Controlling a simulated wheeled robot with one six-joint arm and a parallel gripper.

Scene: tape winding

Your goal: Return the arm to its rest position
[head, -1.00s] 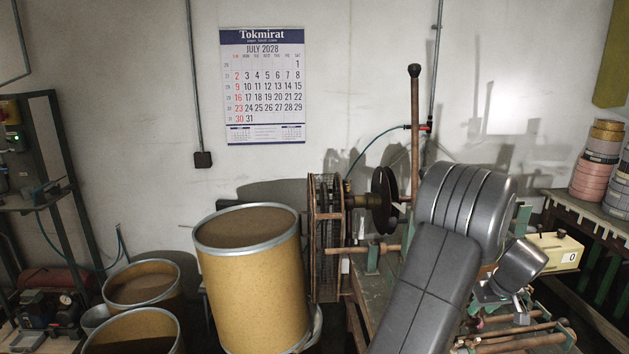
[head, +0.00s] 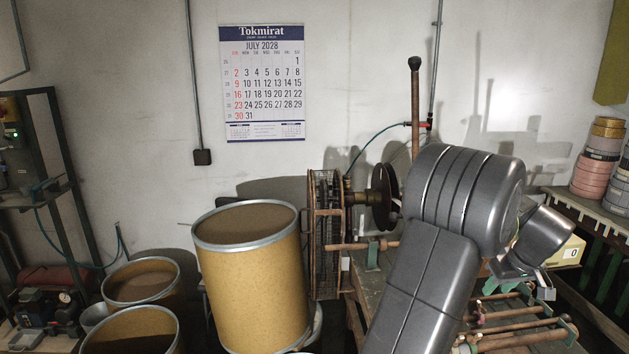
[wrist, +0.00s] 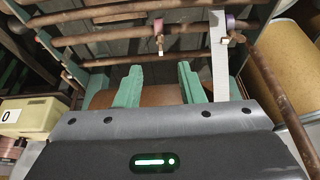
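My arm is bent in front of the winding machine in the head view, its grey wrist link pointing down to the right. My gripper (head: 528,282) hangs over the machine's front rods, partly hidden by my wrist. In the wrist view my grey gripper body with a green light fills the bottom. No held object shows. The finger opening is not clear. A pale strip (wrist: 220,60) hangs from a rusty rod in the wrist view.
The machine's wire-guarded wheel (head: 326,235) and dark disc (head: 383,197) stand left of my arm. A cream counter box (head: 563,252) reading 0 sits close behind my wrist. A large fibre drum (head: 250,280) stands left. Tape rolls (head: 597,165) are stacked at the right.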

